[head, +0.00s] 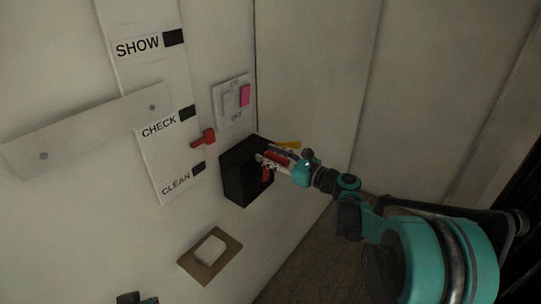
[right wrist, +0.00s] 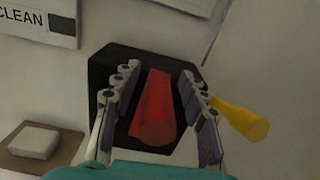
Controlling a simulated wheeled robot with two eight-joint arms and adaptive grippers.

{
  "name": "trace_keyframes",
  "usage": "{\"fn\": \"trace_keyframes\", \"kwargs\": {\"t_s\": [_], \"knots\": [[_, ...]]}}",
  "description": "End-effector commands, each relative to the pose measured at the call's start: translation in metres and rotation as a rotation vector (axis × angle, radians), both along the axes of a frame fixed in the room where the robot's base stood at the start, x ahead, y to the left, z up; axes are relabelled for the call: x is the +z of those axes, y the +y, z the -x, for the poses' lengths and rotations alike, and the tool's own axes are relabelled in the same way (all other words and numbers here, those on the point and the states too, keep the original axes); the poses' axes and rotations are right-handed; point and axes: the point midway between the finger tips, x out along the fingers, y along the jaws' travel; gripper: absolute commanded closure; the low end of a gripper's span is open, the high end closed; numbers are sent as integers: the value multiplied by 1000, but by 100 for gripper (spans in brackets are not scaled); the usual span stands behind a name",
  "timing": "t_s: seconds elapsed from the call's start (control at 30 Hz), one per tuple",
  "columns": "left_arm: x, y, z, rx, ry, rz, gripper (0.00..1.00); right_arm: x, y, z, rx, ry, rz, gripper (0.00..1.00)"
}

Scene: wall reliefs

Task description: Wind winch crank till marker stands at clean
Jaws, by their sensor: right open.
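The white scale strip (head: 160,150) on the wall reads SHOW, CHECK and CLEAN from top to bottom, each with a black block. A red marker (head: 204,138) stands at the strip's right edge, between the CHECK and CLEAN blocks. The black winch box (head: 234,183) is on the wall to its lower right. My right gripper (head: 264,163) is at the box's front, open, its fingers on either side of a red handle (right wrist: 153,108), apparently the crank grip. Contact is not clear. A small dark and teal part, perhaps my left gripper (head: 130,298), shows at the bottom edge.
A yellow handle (right wrist: 240,120) sticks out right of the box, close to my right fingers. A switch plate (head: 232,102) with a pink rocker is above. A tan plate with a white block (head: 210,250) is below. A grey plank (head: 85,130) crosses the strip.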

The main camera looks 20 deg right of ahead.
Motion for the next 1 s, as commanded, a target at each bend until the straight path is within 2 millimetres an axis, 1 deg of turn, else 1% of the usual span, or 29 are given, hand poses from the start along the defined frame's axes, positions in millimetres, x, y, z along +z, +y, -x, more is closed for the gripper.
{"fn": "trace_keyframes", "kwargs": {"t_s": [0.17, 0.4, 0.6, 0.8, 1.0], "knots": [[0, 0, 0, 0, 0, 0, 100, 0, -14, 15, -4, 0, 0, 57], [0, 0, 0, 0, 0, 0, 100, 0, -47, 57, -6, 0, 0, 57], [0, 0, 0, 0, 0, 0, 100, 0, -68, 83, -5, 1, 0, 57], [0, 0, 0, 0, 0, 0, 100, -1, -75, 93, -3, 1, 1, 57], [0, 0, 0, 0, 0, 0, 100, -1, -75, 94, -2, 1, 1, 57]]}}
